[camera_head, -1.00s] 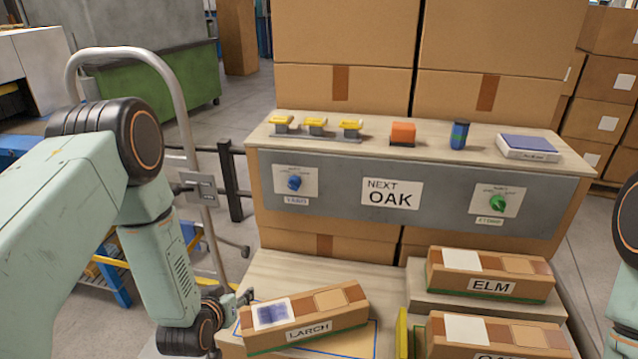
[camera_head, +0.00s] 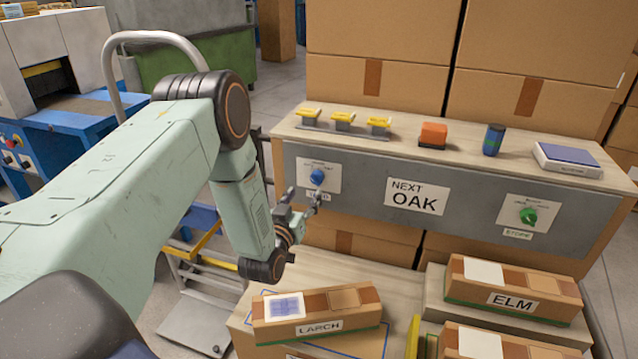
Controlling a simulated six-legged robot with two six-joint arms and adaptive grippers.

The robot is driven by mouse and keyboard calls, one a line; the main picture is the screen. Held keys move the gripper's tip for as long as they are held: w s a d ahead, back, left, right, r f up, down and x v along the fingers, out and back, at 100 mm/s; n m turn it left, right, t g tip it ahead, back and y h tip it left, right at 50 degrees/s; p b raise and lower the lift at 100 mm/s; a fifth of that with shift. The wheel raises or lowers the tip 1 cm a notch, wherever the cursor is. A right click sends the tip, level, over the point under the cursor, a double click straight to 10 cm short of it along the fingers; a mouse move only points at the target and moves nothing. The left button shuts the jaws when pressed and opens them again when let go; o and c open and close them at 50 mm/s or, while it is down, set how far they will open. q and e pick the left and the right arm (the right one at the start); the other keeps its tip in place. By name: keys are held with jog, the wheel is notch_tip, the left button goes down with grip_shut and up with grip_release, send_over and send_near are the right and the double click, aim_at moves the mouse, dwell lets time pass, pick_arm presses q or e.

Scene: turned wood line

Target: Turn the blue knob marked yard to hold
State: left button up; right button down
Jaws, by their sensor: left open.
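The blue knob (camera_head: 317,177) sits on a white plate at the left end of the grey front panel (camera_head: 365,191). The small label under it is partly covered by my left gripper. The print on the plate is too small to read. My left gripper (camera_head: 304,196) is open and empty, just below and left of the knob; I cannot tell whether a fingertip touches the panel. A green knob (camera_head: 528,216) with a label reading STORE sits at the panel's right end. My right gripper is not in view.
A sign reading NEXT OAK (camera_head: 417,196) is mid-panel. Yellow-topped stamps (camera_head: 343,121), an orange block (camera_head: 433,135), a blue-green cylinder (camera_head: 493,139) and a blue-topped pad (camera_head: 567,160) stand on the shelf. Boxes marked LARCH (camera_head: 320,327) and ELM (camera_head: 511,300) lie below. A metal rail stands left.

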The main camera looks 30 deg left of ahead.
aim_at(316, 182)
pick_arm(q)
jog(key=x, duration=0.4)
jog(key=shift+w+d+b, duration=0.2)
jog(key=shift+d+b, duration=0.1)
jog(key=shift+d, duration=0.1)
jog(key=shift+w+a+f, duration=0.2)
jog(key=shift+w+a, duration=0.35)
jog(key=shift+w, duration=0.25)
jog(key=shift+w+a, duration=0.1)
jog(key=shift+w, duration=0.1)
jog(key=shift+w+d+r, duration=0.15)
jog(key=shift+d+r, duration=0.1)
jog(key=shift+w, duration=0.15)
